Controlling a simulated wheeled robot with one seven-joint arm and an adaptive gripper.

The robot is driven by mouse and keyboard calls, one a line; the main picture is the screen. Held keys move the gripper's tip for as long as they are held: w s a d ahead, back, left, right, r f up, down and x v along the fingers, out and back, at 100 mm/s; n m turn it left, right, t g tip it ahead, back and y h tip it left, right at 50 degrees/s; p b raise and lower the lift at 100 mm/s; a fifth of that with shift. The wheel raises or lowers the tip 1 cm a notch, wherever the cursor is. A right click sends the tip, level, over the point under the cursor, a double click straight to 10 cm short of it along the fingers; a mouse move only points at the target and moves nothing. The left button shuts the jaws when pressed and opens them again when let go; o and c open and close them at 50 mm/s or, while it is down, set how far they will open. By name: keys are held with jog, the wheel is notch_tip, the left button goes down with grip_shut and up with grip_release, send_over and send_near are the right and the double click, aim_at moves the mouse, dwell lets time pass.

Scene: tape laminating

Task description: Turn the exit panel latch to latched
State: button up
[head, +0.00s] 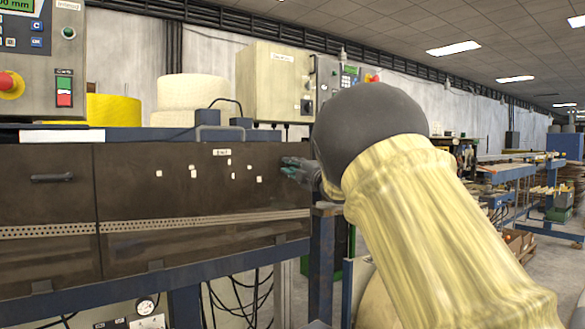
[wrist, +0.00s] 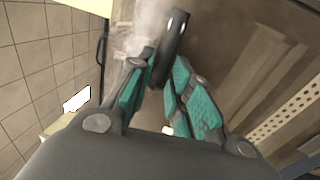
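The exit panel (head: 215,190) is a dark brown cover with several small white labels, right of a similar panel in the head view. My gripper (head: 300,168) is at its upper right edge, with teal finger pads. In the wrist view a dark grey, rounded lever, which looks like the exit panel latch (wrist: 174,40), stands between my gripper's fingertips (wrist: 163,68). The pads lie close on both sides of it, with little or no visible gap. The latch is hidden in the head view, so its exact angle on the panel cannot be told there.
A left panel (head: 50,195) with a black handle adjoins the exit panel. A blue frame (head: 322,262) runs below and right of it. A beige control box (head: 272,82) and white rolls (head: 192,95) stand above. An aisle floor (head: 550,255) is open at right.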

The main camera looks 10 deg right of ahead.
jog(key=shift+o, duration=0.5)
jog(key=shift+s, duration=0.1)
jog(key=v, duration=1.1)
jog(key=shift+s+d+f, duration=0.15)
jog(key=shift+s+f, duration=0.05)
jog(key=shift+s, duration=0.15)
